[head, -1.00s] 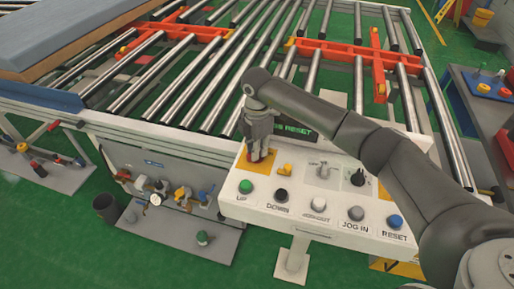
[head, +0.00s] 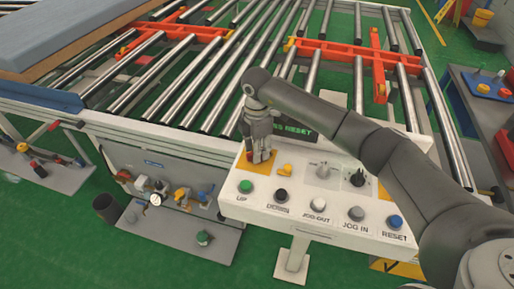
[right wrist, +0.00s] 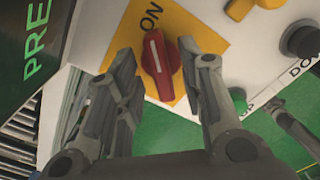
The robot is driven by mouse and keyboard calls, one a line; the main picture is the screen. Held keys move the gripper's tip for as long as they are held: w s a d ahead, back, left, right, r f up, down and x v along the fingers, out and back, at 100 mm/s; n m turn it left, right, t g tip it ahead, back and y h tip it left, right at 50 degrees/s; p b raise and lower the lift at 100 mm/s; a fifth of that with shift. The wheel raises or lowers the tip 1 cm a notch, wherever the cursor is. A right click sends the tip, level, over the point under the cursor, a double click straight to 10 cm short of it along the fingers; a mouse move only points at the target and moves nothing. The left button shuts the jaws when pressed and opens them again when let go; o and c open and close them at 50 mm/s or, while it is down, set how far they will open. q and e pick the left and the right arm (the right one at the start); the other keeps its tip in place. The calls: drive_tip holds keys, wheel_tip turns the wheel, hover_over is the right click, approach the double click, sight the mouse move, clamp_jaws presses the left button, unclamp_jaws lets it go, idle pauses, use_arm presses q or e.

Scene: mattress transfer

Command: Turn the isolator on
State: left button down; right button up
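The isolator is a red rotary knob (right wrist: 161,66) on a yellow plate (right wrist: 185,22). In the right wrist view its white stripe runs nearly up and down, and the word ON is printed above it. My right gripper (right wrist: 157,50) is open, with one finger on each side of the knob. The left finger shows a gap to the knob; the right is close, and I cannot tell if it touches. In the head view my right gripper (head: 262,157) is over the yellow plate (head: 247,167) and mostly hides the knob. My left gripper is not in view.
The white panel (head: 300,222) has a row of buttons, a yellow knob (head: 285,169), black and grey selectors, and a green-lettered display (head: 296,131). A roller conveyor (head: 230,65) with orange rails lies behind. A mattress-like slab (head: 75,35) rests at upper left.

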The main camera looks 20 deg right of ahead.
drive_tip(key=shift+r, duration=0.15)
wheel_tip(320, 180, up, 12)
idle(0.5)
drive_tip(key=shift+f, duration=0.25)
